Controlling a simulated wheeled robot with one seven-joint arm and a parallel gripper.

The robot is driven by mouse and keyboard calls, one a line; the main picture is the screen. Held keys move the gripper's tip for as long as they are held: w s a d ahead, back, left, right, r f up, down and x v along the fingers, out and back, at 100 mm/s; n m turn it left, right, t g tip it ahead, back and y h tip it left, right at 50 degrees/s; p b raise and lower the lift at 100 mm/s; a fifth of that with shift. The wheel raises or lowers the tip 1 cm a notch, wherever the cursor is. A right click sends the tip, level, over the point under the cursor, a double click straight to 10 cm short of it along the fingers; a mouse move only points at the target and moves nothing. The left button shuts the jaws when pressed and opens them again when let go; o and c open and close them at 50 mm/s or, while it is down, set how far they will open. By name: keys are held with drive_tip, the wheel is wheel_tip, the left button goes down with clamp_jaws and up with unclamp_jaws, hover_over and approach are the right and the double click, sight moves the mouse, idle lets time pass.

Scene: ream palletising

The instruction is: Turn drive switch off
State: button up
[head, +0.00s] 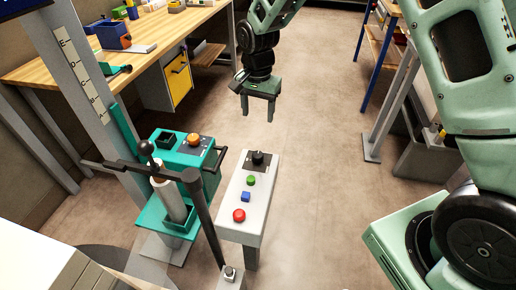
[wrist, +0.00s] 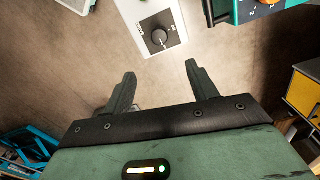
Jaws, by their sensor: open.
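The likely drive switch, a black rotary knob (head: 258,158), sits on a dark plate at the far end of a white control box (head: 237,210). Green, blue and red controls line the same box. In the wrist view the knob (wrist: 159,38) lies beyond the fingertips, with a pale pointer mark on it; its labels are too small to read. My gripper (head: 258,110) is open and empty, above and beyond the knob in the head view, apart from it. Its two fingers also show in the wrist view (wrist: 160,72).
A wooden workbench (head: 160,38) with a yellow drawer (head: 179,77) is behind. Bare floor (head: 310,150) lies right of the box.

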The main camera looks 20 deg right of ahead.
sight(257, 154)
wheel_tip(257, 154, down, 16)
drive_tip(key=shift+a+f+p, duration=0.1)
drive_tip(key=shift+f+p, duration=0.15)
drive_tip(key=shift+p, duration=0.35)
drive_tip(key=c, duration=1)
